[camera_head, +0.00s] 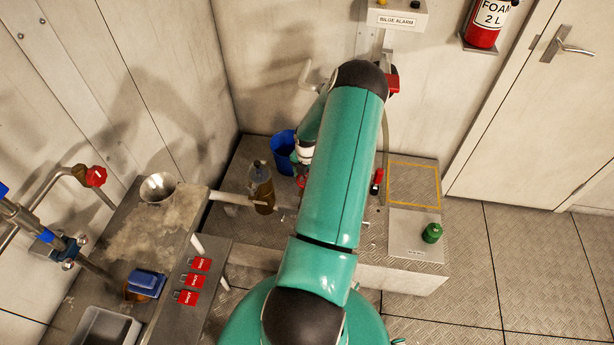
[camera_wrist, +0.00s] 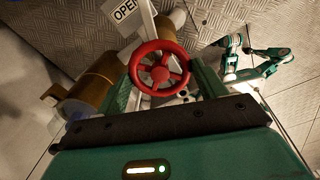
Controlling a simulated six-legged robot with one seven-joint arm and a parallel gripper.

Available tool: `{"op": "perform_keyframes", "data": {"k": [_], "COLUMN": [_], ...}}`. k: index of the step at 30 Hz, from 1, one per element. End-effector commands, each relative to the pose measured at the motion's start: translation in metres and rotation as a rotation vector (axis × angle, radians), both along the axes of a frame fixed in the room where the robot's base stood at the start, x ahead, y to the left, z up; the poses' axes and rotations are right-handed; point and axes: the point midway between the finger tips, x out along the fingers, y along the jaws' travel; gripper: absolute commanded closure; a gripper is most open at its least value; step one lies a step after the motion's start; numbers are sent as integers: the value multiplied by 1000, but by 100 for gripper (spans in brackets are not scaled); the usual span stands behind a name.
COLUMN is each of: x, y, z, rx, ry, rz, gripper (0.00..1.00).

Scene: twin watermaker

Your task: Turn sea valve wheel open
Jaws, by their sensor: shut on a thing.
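The red sea valve wheel (camera_wrist: 160,73) is in the upper middle of the wrist view, a round rim with spokes around a hub. My gripper (camera_wrist: 165,70) has one green finger on each side of the wheel and is shut on its rim. A white sign reading "OPEN" (camera_wrist: 125,12) stands just beyond the wheel, partly cut off by the top edge. In the head view my green arm reaches over the raised metal platform (camera_head: 235,172) and hides most of the gripper and wheel. Only a little red shows beside the arm there.
A green knob (camera_head: 432,233) is at right. Tiled floor at right is clear.

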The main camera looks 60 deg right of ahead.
Motion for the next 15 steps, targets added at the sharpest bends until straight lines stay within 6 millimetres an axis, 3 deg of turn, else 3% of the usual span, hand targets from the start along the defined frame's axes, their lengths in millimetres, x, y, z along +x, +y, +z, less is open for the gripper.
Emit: {"op": "perform_keyframes", "data": {"k": [15], "x": [0], "y": [0], "z": [0], "rx": [-1], "ry": [0], "rz": [107], "gripper": [71]}}
